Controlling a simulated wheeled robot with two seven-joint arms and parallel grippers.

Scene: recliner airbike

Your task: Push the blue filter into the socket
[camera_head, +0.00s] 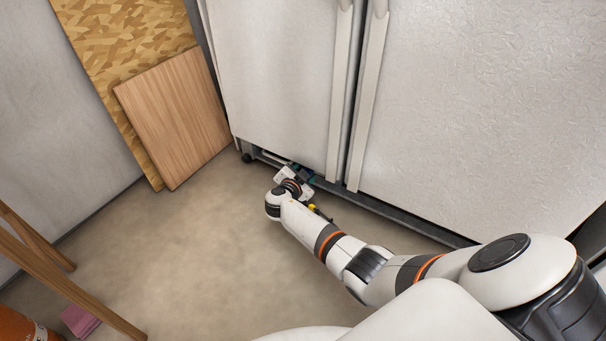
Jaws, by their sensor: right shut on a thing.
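My right arm reaches down to the floor-level gap under the white fridge (275,80). My right gripper (298,170) is at the bottom edge of the left fridge door, shut on a small dark blue-teal thing, which appears to be the blue filter (293,167). Only a little of the filter shows; the gripper and the wrist cover most of it. The socket is not clearly seen; a dark recess (263,154) runs along the fridge base beside the gripper. I cannot tell how far the filter sits in it. My left gripper is not in view.
A wooden board (175,115) leans against a chipboard panel (125,35) left of the fridge. Wooden legs (60,280), a pink block (80,320) and an orange container (18,328) stand at the lower left. The concrete floor (190,240) between is clear.

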